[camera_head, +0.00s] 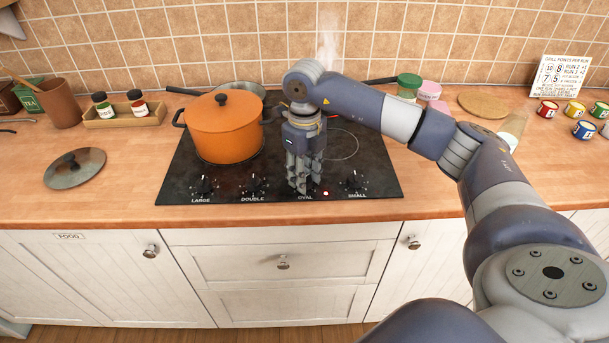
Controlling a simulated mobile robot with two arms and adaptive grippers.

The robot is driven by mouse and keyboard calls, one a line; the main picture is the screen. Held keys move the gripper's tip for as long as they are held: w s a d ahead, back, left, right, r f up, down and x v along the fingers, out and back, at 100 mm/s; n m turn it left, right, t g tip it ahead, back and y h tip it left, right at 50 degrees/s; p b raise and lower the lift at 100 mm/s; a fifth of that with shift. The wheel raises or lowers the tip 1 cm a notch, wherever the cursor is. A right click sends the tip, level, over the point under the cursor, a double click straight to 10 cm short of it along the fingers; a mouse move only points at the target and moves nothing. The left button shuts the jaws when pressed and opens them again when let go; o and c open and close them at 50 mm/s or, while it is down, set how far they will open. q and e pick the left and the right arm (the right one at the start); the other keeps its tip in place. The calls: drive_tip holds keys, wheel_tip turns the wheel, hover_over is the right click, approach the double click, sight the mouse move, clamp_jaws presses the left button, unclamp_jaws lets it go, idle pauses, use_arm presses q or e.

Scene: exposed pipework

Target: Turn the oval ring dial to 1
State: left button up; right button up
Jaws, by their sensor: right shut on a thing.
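The black hob (375,170) has a row of dials along its front edge, labelled LARGE, DOUBLE, OVAL and SMALL. My right gripper (302,184) points straight down at the OVAL label (305,197) and is shut on the oval ring dial there. The fingers hide the dial, so its pointer and setting cannot be read. The large dial (204,184), the double dial (253,184) and the small dial (354,181) are uncovered. A small light (326,193) glows right of the gripper. My left gripper is not in view.
An orange pot (222,130) stands on the hob's left, close to my gripper. A pan (240,88) is behind it. A loose lid (75,168) lies on the left counter. Jars (409,86) stand at the back right. The front right counter is clear.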

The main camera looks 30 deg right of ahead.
idle(0.5)
drive_tip(key=o, duration=1.1)
drive_tip(key=shift+c, duration=0.2)
wheel_tip(320, 180, up, 12)
